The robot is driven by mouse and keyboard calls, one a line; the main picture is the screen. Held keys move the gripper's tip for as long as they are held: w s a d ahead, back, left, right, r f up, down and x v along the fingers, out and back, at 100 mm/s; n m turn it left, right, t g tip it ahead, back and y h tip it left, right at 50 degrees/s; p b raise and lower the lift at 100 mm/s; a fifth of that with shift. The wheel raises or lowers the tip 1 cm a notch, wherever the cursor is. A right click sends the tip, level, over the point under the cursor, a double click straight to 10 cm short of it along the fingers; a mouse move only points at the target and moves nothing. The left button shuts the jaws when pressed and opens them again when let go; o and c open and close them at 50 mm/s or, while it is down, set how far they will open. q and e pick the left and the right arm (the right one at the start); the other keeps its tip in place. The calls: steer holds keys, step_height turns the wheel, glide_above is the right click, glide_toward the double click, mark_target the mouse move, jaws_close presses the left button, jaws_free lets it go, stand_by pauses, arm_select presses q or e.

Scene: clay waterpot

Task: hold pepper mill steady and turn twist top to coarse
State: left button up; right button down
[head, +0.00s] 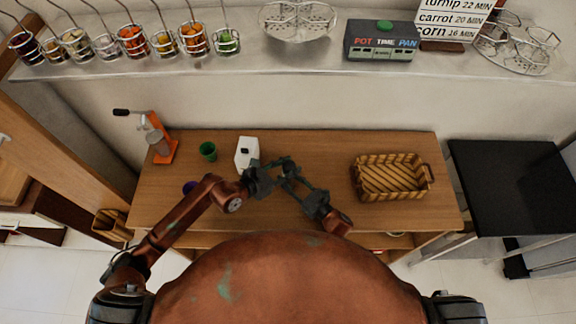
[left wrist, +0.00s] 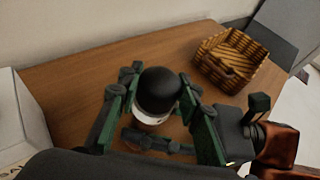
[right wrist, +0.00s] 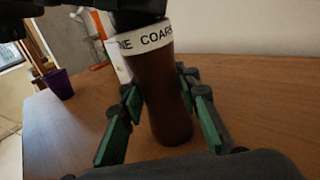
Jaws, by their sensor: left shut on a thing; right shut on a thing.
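The pepper mill stands upright on the table between my grippers. The right wrist view shows its brown body (right wrist: 158,95) and a white ring (right wrist: 140,38) with "COARS" partly readable. Its black domed twist top (left wrist: 157,90) shows in the left wrist view. My left gripper (head: 276,170) is shut on the twist top, with a finger on either side. My right gripper (head: 290,177) is shut on the body lower down, its green fingers flanking it. In the head view the grippers largely hide the mill. Any pointer mark is not readable.
A wicker basket (head: 391,178) stands to the right on the wooden table (head: 330,145). A white box (head: 247,153), a green cup (head: 208,151), a purple pot (right wrist: 60,84) and an orange press (head: 163,150) stand to the left. The table between mill and basket is clear.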

arm_select(q)
steer(key=shift+a+f+n+y, duration=0.1)
steer(key=shift+a+n+y, duration=0.1)
steer(key=shift+n+y, duration=0.15)
arm_select(e)
steer(key=shift+a, duration=0.1)
arm_select(q)
steer(key=o, duration=1.2)
steer(key=shift+w, duration=0.1)
steer(key=shift+a, duration=0.1)
arm_select(e)
steer(key=shift+f, duration=0.1)
arm_select(q)
steer(key=v, duration=1.2)
steer(key=shift+f, duration=0.1)
arm_select(e)
steer(key=c, duration=1.4)
jaws_free()
